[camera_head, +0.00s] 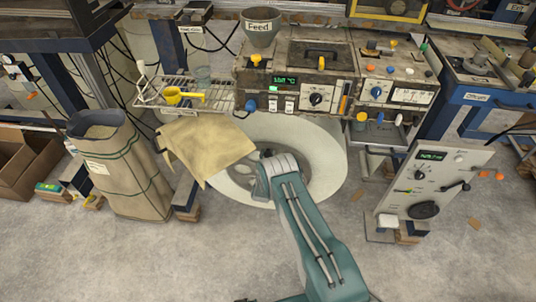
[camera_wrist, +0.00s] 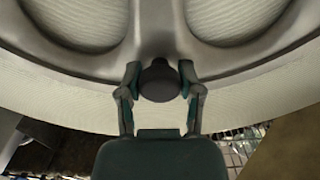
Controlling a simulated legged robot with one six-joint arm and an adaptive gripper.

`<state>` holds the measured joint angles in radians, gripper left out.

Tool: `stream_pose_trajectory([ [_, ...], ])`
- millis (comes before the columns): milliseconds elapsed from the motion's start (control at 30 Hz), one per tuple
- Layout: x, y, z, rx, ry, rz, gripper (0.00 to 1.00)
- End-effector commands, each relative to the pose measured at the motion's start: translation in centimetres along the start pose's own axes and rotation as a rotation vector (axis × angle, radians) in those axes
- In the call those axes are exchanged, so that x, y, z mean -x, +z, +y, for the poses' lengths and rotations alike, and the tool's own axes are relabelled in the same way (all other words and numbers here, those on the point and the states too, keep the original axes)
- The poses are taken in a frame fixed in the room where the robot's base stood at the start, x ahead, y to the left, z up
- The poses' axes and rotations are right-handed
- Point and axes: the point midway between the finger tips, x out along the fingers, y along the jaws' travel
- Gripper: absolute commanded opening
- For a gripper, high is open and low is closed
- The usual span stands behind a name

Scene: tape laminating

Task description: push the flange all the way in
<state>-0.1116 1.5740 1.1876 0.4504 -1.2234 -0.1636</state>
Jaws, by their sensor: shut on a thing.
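In the wrist view a grey spoked flange (camera_wrist: 160,40) lies against a pale, ribbed tape roll (camera_wrist: 85,97). The roll shows through the flange's rounded openings. A dark round knob (camera_wrist: 160,82) stands at the flange's lower edge. My gripper (camera_wrist: 160,80) is shut on this knob, one finger on each side. In the head view the large pale roll (camera_head: 327,142) stands below the machine, and part of the darker flange (camera_head: 326,178) shows right of my arm. My arm hides the knob and my fingers there. I cannot tell the gap between flange and roll.
A tan cloth (camera_head: 207,150) hangs left of the roll from a wire shelf (camera_head: 180,93). The control machine (camera_head: 297,75) is above. A paper sack (camera_head: 118,165) stands left. A grey control box (camera_head: 437,180) stands right. The floor in front is mostly clear.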

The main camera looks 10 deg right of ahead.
Motion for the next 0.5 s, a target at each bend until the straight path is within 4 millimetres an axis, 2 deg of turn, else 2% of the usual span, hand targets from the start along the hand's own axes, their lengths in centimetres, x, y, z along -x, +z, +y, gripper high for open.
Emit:
stream_pose_trajectory([
  [200, -0.26, -0.35, 0.08, -0.003, 0.004, 0.006, 0.00],
  [233, -0.26, -0.37, 0.09, -0.003, 0.004, 0.006, 0.51],
  [300, -0.24, -0.38, 0.09, -0.003, 0.004, 0.007, 0.82],
  [500, -0.22, -0.27, 0.17, -0.003, 0.004, 0.004, 0.82],
])
